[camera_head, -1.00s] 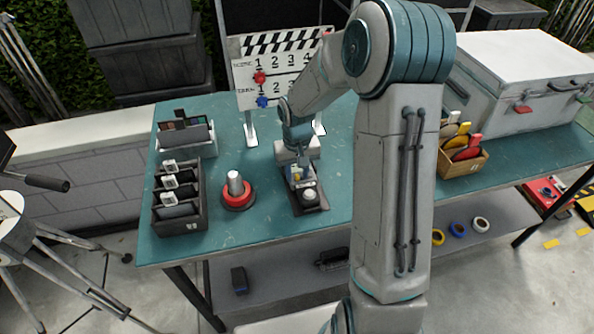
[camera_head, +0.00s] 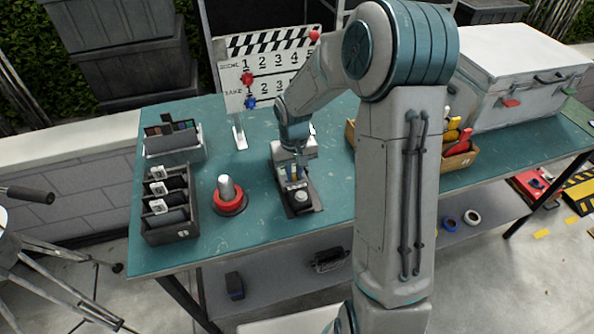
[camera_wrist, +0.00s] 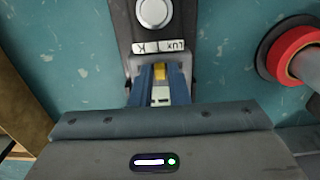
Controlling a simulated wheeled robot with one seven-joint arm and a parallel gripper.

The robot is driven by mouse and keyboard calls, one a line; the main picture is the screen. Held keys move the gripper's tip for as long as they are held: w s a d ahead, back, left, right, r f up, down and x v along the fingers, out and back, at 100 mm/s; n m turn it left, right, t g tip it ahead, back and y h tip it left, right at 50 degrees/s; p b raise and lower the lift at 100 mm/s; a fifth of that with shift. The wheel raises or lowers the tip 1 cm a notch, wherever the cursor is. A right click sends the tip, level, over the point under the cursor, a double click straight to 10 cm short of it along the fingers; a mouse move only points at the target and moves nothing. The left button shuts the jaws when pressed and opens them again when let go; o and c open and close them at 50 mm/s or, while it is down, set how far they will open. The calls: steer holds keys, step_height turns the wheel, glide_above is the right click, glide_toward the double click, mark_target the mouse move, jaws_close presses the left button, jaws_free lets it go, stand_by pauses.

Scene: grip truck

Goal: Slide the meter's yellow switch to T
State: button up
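The meter (camera_head: 301,205) lies on the teal table, a dark slim body with a white dome at its near end. In the wrist view its dome (camera_wrist: 154,12) is at the top, with upside-down labels reading LUX and K (camera_wrist: 158,47) below it. The yellow switch (camera_wrist: 159,71) shows between the blue fingertips of my gripper (camera_wrist: 160,76), which flank it closely. Whether the fingers press on it I cannot tell. In the head view my gripper (camera_head: 294,176) is down over the meter's far part. No T mark is readable; the fingers and palm hide part of the meter.
A red-ringed base with a grey cylinder (camera_head: 228,193) stands left of the meter. A black divided tray (camera_head: 171,228) and a palette box (camera_head: 174,145) are further left. A clapperboard (camera_head: 266,75) stands behind. A wooden box (camera_head: 459,158) and grey case (camera_head: 527,85) are right.

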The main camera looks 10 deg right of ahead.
mark_target(295, 175)
steer(key=shift+o, duration=1.3)
steer(key=shift+d, duration=0.15)
step_height(295, 175, up, 14)
steer(key=shift+b, duration=0.4)
steer(key=shift+f, duration=0.1)
steer(key=s+d+r+t, duration=0.1)
steer(key=s, duration=1)
steer(key=s+d+r+m+t, duration=0.1)
steer(key=s+t, duration=0.1)
steer(key=s, duration=0.8)
steer(key=shift+s+d, duration=0.2)
steer(key=shift+s, duration=0.2)
